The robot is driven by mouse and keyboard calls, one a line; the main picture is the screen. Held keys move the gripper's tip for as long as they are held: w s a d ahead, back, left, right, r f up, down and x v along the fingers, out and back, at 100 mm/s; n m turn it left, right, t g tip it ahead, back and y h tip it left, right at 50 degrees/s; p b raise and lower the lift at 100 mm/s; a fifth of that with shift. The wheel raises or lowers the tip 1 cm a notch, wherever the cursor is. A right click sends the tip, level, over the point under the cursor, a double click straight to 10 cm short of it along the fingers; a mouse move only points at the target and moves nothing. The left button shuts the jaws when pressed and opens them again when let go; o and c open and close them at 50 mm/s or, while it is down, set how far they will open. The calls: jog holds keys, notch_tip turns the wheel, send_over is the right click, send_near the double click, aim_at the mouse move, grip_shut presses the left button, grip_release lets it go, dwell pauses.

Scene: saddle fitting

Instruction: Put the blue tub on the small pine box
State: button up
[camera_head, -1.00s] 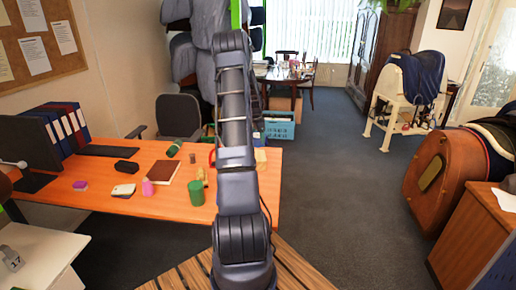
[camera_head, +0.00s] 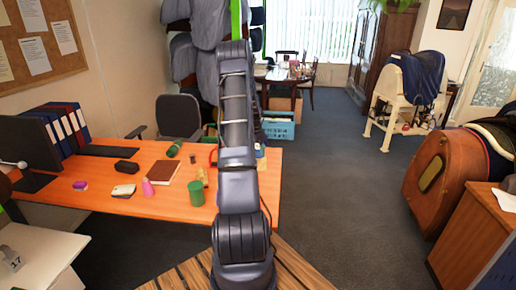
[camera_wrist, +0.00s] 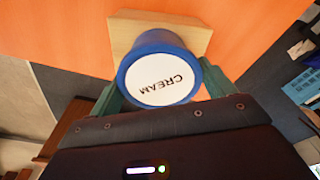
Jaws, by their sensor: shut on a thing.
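In the wrist view, the blue tub (camera_wrist: 160,76) shows its white lid marked "CREAM", facing the camera. My gripper (camera_wrist: 162,90) has its green fingers on either side of the tub and is shut on it. The small pine box (camera_wrist: 197,36) lies directly beyond the tub, on the orange desk top, and the tub covers much of it. I cannot tell whether the tub touches the box. In the head view my arm hides the gripper and most of that spot.
The orange desk (camera_head: 120,203) also holds a green cylinder (camera_head: 196,193), a brown book (camera_head: 163,173), a pink bottle (camera_head: 147,187) and a dark green can (camera_head: 174,149). A blue crate (camera_head: 279,127) stands on the floor beyond.

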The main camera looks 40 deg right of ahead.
jog(key=o, duration=1.1)
jog(key=shift+f, duration=0.1)
